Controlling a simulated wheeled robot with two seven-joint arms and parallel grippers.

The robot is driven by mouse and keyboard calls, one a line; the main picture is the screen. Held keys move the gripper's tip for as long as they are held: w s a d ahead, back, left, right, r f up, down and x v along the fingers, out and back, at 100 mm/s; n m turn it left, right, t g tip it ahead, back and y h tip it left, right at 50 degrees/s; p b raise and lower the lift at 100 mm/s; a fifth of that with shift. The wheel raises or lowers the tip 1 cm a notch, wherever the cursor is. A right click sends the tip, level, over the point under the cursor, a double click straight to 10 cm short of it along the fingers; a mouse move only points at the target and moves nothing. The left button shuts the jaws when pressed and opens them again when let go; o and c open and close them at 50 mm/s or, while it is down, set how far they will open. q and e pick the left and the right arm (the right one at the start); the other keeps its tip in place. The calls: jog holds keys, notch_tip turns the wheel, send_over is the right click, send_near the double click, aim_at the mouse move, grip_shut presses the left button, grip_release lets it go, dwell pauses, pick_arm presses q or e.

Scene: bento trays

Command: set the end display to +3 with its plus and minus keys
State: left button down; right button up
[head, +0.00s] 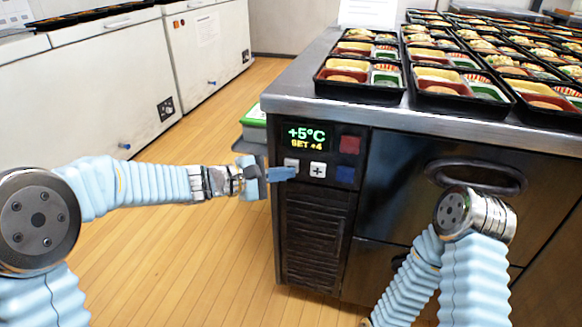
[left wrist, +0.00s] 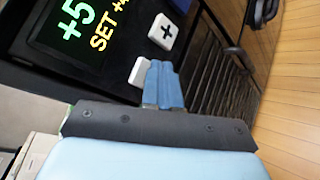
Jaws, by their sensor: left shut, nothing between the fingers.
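The end display (head: 306,135) on the counter's end panel reads +5°C in green with SET +4 in yellow below. It also shows, tilted and cut off, in the left wrist view (left wrist: 78,28). The white plus key (head: 318,170) is below the display and uncovered; it also shows in the left wrist view (left wrist: 162,32). The minus key (left wrist: 139,72) is left of it, partly hidden by my fingers. My left gripper (head: 292,173) is shut and empty, its blue fingertips at the minus key; I cannot tell if they touch it. My right gripper is out of sight.
A red button (head: 350,145) and a blue button (head: 345,174) sit right of the keys. Bento trays (head: 360,92) cover the steel counter (head: 290,88) above. A dark handle (head: 475,177) sticks out at the right. Wooden floor (head: 190,250) is clear at the left.

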pick_arm(q)
jog(key=shift+w+d, duration=0.15)
jog(key=shift+w, duration=0.3)
dwell(0.4)
jog(key=shift+s, duration=0.1)
jog(key=shift+s+a+b, duration=0.25)
jog(key=shift+s+b, duration=0.45)
jog(key=shift+s, duration=0.1)
jog(key=s, duration=0.1)
jog(key=s+a+b, duration=0.1)
jog(key=s, duration=0.1)
jog(key=s+b, duration=0.1)
jog(key=shift+s+a, duration=0.3)
jog(key=shift+s, duration=0.05)
dwell(1.4)
